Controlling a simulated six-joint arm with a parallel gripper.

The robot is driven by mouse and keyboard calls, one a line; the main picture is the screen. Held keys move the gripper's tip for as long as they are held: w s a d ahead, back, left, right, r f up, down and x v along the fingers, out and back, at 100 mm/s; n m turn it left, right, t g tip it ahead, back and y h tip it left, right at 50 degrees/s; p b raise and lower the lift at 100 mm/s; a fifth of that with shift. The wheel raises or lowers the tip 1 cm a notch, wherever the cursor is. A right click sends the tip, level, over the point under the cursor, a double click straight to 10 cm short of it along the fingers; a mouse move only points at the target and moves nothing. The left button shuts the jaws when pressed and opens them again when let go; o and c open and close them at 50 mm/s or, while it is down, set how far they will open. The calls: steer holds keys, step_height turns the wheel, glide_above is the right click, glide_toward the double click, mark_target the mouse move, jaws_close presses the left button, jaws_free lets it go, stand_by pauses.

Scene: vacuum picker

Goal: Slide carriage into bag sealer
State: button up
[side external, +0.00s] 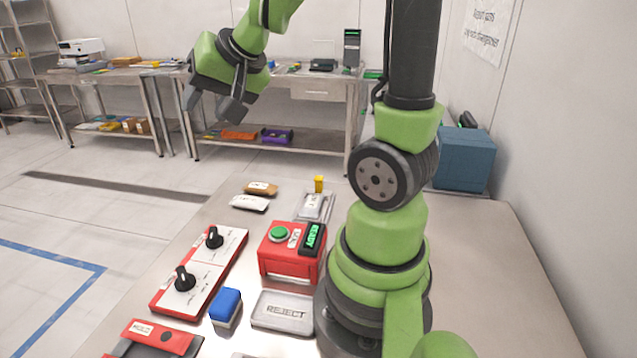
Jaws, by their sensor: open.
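A red box-shaped machine (290,262) with a round green button and a lit green READY display stands on the table left of my arm's base. It looks like the bag sealer, but I cannot read its label surely. I cannot tell which part is the carriage. My gripper (212,103) is open and empty, high above the table's far left side. Its dark fingers point down and are well apart from every object on the table.
A red-framed panel (203,271) with two black knobs, a blue block (226,303), a REJECT tray (283,325) and a red-topped HOLD tray (160,336) lie in front. Pouches (249,203) and a small tray with a yellow piece (319,184) lie behind. A blue box (464,160) stands back right.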

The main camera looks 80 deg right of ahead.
steer(key=s+d+f+m+g+h, duration=0.2)
steer(key=d+f+m+g+h, duration=0.15)
steer(key=d+f, duration=0.45)
steer(key=m+g, duration=0.5)
glide_toward(319, 180)
steer(key=shift+n, duration=0.25)
steer(key=shift+x, duration=5.25)
steer(key=shift+c, duration=0.3)
jaws_close()
